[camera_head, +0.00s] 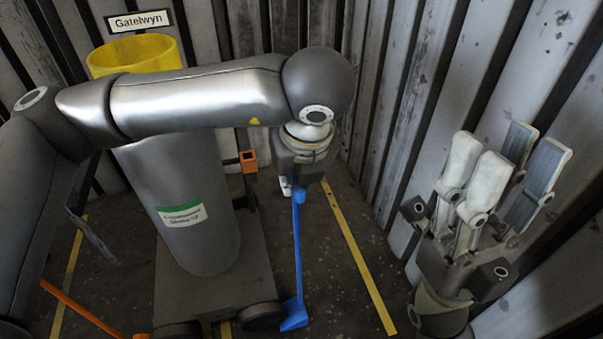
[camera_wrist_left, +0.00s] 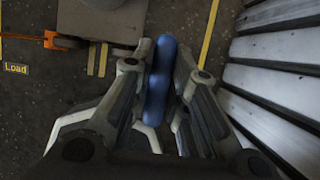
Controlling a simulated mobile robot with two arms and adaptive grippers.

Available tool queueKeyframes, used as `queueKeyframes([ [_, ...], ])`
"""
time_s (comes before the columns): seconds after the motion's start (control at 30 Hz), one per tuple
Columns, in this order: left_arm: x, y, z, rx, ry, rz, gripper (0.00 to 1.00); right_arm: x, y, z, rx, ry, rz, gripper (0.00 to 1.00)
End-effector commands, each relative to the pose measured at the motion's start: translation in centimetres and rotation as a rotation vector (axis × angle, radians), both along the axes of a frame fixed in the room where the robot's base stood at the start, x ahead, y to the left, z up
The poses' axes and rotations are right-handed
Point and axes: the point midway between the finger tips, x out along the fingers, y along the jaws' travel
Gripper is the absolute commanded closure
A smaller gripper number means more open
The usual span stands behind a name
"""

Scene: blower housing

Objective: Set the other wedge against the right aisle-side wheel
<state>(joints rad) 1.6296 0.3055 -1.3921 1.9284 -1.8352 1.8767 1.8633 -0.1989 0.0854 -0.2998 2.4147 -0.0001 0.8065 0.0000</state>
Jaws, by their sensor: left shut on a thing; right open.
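My left gripper (camera_head: 300,185) is shut on the top of a long blue handle (camera_head: 297,245), which hangs nearly upright. The blue wedge (camera_head: 294,317) at its foot is low by the floor, just right of a dark cart wheel (camera_head: 262,317); I cannot tell whether they touch. In the left wrist view the blue handle (camera_wrist_left: 160,80) lies between the fingers, and its wedge cannot be made out. My right gripper (camera_head: 508,165) is open and empty, fingers pointing up, at the right.
A grey cylinder (camera_head: 190,235) with a yellow rim (camera_head: 135,52) stands on the dark cart (camera_head: 215,295). An orange rod (camera_head: 80,308) runs near the floor at lower left. Corrugated walls (camera_head: 395,100) close the back and right. Floor beside the yellow line (camera_head: 357,255) is clear.

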Motion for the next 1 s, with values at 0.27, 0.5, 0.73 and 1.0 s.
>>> queueKeyframes([
  [0.27,-0.09,0.44,-0.05,0.007,-0.001,0.0,1.0,-0.1,-0.09,0.49,0.008,-0.024,-0.002,0.59],
  [0.5,-0.08,0.46,-0.05,0.008,-0.001,0.0,0.77,-0.11,-0.07,0.49,0.007,-0.023,-0.001,0.59],
  [0.73,-0.09,0.39,-0.09,0.006,0.0,0.0,0.59,-0.11,0.01,0.37,0.001,-0.02,0.0,0.59],
  [1.0,-0.22,0.29,0.15,0.005,0.0,0.0,0.59,-0.09,0.02,0.25,-0.003,-0.018,0.0,0.59],
])
